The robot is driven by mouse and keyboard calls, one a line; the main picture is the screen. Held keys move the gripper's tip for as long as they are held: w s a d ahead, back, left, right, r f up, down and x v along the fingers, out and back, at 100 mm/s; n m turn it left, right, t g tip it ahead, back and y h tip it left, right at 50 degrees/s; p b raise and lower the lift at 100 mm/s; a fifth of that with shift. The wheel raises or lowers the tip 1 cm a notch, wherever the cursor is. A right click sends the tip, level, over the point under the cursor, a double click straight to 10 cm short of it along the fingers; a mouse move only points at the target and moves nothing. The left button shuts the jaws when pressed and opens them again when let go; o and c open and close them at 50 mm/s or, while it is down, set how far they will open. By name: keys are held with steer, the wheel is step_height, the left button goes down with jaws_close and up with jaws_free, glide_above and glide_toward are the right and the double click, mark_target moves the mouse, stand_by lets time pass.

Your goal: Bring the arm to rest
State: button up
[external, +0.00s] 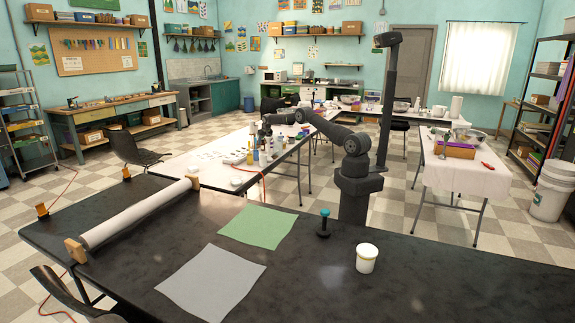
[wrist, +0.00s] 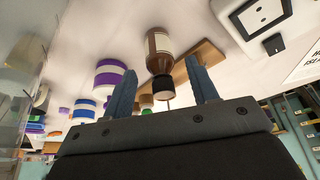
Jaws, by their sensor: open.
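My gripper (external: 265,130) is at the end of my dark arm, which reaches left from its column over the white-covered table (external: 212,172). In the wrist view my gripper (wrist: 160,66) has its two blue-grey fingers spread apart with nothing held between them. A brown bottle (wrist: 159,45) with a black cap and a pale label shows beyond the fingertips, in line with the gap. The wrist view is tilted, and I cannot tell how far the bottle is from the fingers.
Small bottles (external: 255,152) crowd the table near my gripper. Purple-banded (wrist: 109,77) and blue-banded (wrist: 84,110) containers show in the wrist view. The front dark table holds a white roll (external: 140,210), a green sheet (external: 257,227), a grey sheet (external: 212,281) and a white tub (external: 367,258).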

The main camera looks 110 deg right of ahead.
mark_target(263, 143)
steer(key=shift+x, duration=2)
step_height(263, 143, up, 4)
steer(key=shift+r, duration=0.15)
steer(key=shift+s+a+r, duration=0.2)
steer(key=shift+s+r, duration=0.2)
steer(key=shift+s, duration=0.35)
